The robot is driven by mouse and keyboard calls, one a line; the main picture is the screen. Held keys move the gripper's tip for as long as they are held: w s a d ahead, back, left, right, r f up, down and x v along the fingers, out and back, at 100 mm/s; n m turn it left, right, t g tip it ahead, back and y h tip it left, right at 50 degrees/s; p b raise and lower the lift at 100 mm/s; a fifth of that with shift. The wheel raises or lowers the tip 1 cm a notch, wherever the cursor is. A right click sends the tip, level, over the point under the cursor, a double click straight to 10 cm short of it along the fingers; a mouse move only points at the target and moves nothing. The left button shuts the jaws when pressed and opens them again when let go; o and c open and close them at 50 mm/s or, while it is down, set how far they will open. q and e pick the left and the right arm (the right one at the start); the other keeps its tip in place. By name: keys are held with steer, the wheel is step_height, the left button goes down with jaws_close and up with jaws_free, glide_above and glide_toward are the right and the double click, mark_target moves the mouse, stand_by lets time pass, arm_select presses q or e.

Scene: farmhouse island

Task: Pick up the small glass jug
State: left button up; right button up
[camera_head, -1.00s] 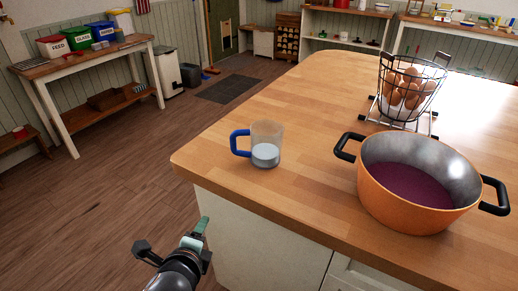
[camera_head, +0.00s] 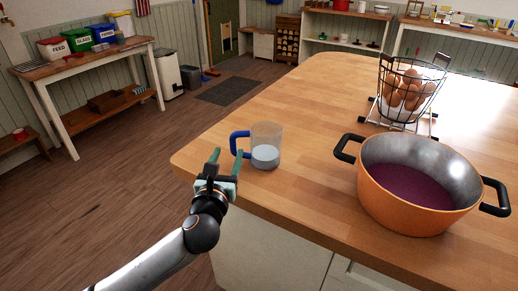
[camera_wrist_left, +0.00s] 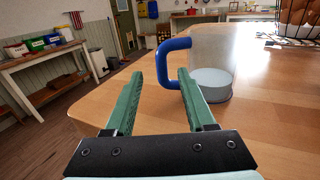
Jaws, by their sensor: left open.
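The small glass jug (camera_head: 266,147) stands upright on the wooden island top, near its left corner. It is clear, with a blue handle (camera_head: 238,144) on its left side and pale contents at the bottom. My left gripper (camera_head: 227,158) is open, just in front of the handle and apart from it. In the left wrist view, the jug (camera_wrist_left: 212,62) stands beyond the fingers. Its blue handle (camera_wrist_left: 163,62) shows beyond the gap between the two green fingers (camera_wrist_left: 160,90), with nothing held between them. My right gripper is not in view.
An orange pot (camera_head: 405,213) with black handles stands right of the jug on the island (camera_head: 310,110). A wire basket of eggs (camera_head: 402,95) stands behind the pot. The island top around the jug is clear. A side table (camera_head: 95,58) with bins is at the far left.

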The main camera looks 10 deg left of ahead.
mark_target(232, 147)
arm_select(q)
steer(key=shift+w+f+b, duration=0.15)
steer(key=shift+w, duration=1.25)
steer(key=shift+w+f+b, duration=0.15)
steer(key=shift+w, duration=1.2)
steer(key=shift+c, duration=0.2)
jaws_close()
